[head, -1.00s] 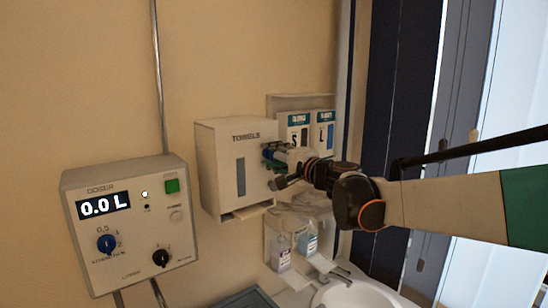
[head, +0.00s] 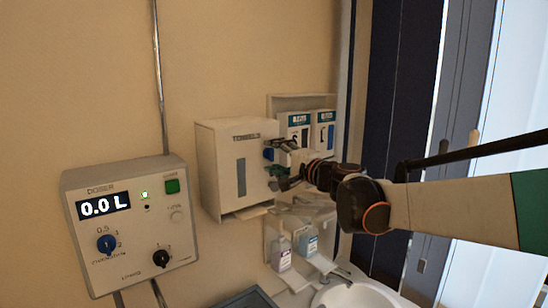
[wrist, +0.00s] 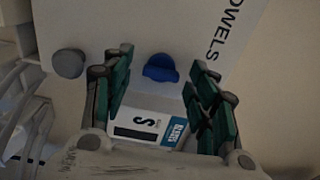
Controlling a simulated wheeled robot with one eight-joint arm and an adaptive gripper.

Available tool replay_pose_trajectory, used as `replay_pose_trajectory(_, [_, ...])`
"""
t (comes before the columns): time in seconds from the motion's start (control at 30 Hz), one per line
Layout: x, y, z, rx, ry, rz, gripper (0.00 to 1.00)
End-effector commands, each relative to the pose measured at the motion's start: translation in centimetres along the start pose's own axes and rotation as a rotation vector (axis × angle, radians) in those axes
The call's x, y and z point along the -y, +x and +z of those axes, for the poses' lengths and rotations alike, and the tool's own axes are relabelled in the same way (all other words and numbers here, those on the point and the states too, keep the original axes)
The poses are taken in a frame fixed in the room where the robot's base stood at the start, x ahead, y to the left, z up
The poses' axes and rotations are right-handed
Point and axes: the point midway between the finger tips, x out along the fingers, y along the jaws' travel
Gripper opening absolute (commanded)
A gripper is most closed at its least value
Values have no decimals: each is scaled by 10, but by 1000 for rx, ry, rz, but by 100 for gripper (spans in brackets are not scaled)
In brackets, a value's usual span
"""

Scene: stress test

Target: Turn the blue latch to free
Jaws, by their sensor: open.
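The blue latch (head: 269,154) is on the right side of the white TOWELS dispenser (head: 218,172). In the wrist view the latch (wrist: 161,68) is a rounded blue knob with a flat tab, on the pale dispenser side. My gripper (head: 281,166) is beside that side of the dispenser. In the wrist view its green-padded fingers (wrist: 161,79) are open, one to each side of the latch, with visible gaps and nothing held. I cannot tell how far the fingertips are from the dispenser face.
A grey round knob (wrist: 68,63) is left of the fingers. Glove boxes (head: 296,130) stand behind my gripper. Two bottles (head: 281,253) and a sink (head: 350,296) are below. A DOSER panel (head: 130,225) hangs at the left.

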Motion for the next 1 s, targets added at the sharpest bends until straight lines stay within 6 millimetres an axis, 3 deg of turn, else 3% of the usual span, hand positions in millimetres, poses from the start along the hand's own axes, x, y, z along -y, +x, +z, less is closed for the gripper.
replay_pose_trajectory(0.5, [0, -95, 0, -1, 0, 0, 53])
replay_pose_trajectory(0.7, [-1, -109, 0, 0, 0, 0, 53])
replay_pose_trajectory(1.0, [-1, -110, 0, 1, -1, 0, 53])
